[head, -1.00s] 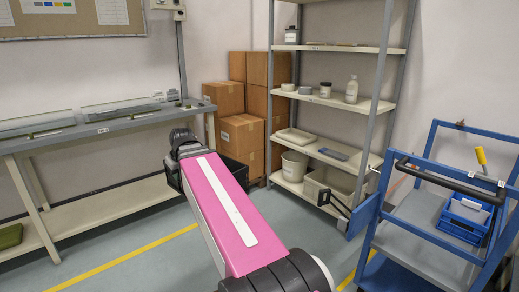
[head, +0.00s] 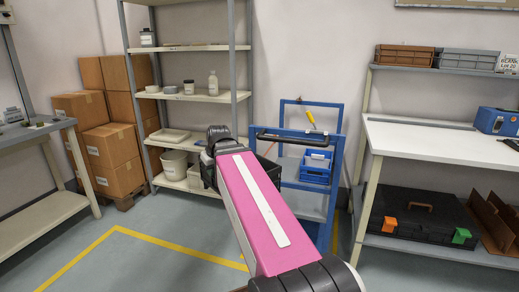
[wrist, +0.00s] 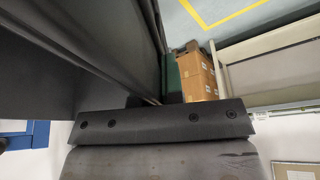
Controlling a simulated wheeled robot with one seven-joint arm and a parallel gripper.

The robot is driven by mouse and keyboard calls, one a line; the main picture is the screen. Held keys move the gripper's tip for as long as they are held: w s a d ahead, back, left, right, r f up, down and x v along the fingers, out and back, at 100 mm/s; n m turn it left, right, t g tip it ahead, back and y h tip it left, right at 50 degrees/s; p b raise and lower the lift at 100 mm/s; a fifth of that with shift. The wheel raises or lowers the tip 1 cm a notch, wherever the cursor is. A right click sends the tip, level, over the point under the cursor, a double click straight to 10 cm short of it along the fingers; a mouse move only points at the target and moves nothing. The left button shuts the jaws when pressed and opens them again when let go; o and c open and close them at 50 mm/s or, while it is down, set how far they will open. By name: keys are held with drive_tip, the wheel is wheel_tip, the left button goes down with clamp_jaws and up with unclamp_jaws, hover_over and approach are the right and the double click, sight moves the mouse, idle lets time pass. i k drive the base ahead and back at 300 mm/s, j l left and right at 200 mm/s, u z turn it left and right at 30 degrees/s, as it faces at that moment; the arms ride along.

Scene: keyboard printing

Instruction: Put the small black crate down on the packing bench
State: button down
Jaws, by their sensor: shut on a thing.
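The small black crate (wrist: 80,45) fills the upper left of the wrist view, very close to the camera. My gripper (wrist: 155,100) is shut on its wall. In the head view, only dark bits of the crate (head: 268,168) show on either side of my pink arm, which hides the rest and my gripper. The crate is held in the air, in front of the blue trolley. A white-topped bench (head: 425,138), seemingly the packing bench, stands at the right of the head view, apart from the crate.
A blue box (head: 496,121) sits at the bench's right end; the left and middle of its top look clear. A blue trolley (head: 335,190) stands left of the bench. A shelf rack (head: 190,95), cartons (head: 112,145) and another bench (head: 50,205) stand farther left.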

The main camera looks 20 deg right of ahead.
sight(423, 142)
drive_tip(key=k+l+z, duration=0.2)
drive_tip(key=z, duration=0.2)
drive_tip(key=k+l+z, duration=0.15)
drive_tip(key=z, duration=0.25)
drive_tip(key=l+z, duration=0.4)
drive_tip(key=k+l+z, duration=0.15)
drive_tip(key=l+z, duration=0.2)
